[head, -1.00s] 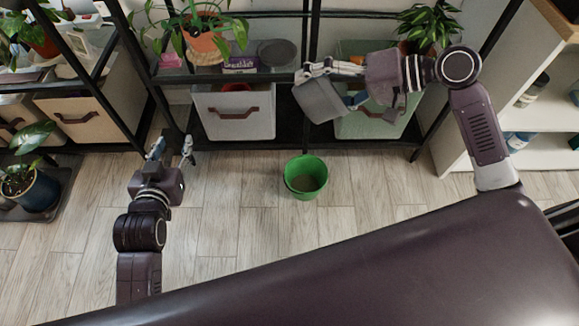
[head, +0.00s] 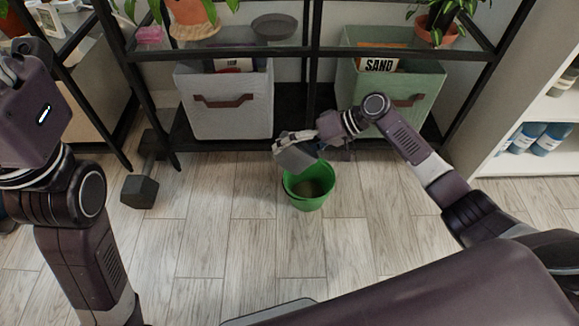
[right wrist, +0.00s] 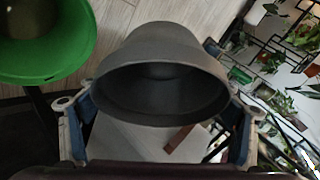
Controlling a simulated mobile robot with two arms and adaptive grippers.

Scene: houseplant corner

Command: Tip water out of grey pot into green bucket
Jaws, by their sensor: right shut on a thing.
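The grey pot (head: 296,158) is held tilted by my right gripper (head: 297,138), at the back left rim of the green bucket (head: 309,203) in the head view. I cannot tell whether it touches the rim. In the right wrist view the grey pot (right wrist: 165,60) sits between the two fingers of my right gripper (right wrist: 160,120), its dark mouth towards the camera. The green bucket (right wrist: 50,62) is at upper left there. No stream of water shows. The bucket stands upright with a brownish inside. My left gripper (head: 8,72) is cut off at the left edge, its fingertips hidden.
Behind the bucket is a black shelf with a grey bin (head: 230,120) and a green bin (head: 425,85) holding a SAND bag (head: 380,62). A dark dumbbell (head: 140,191) lies on the floor at left. A white shelf (head: 530,160) stands at right. Floor around the bucket is clear.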

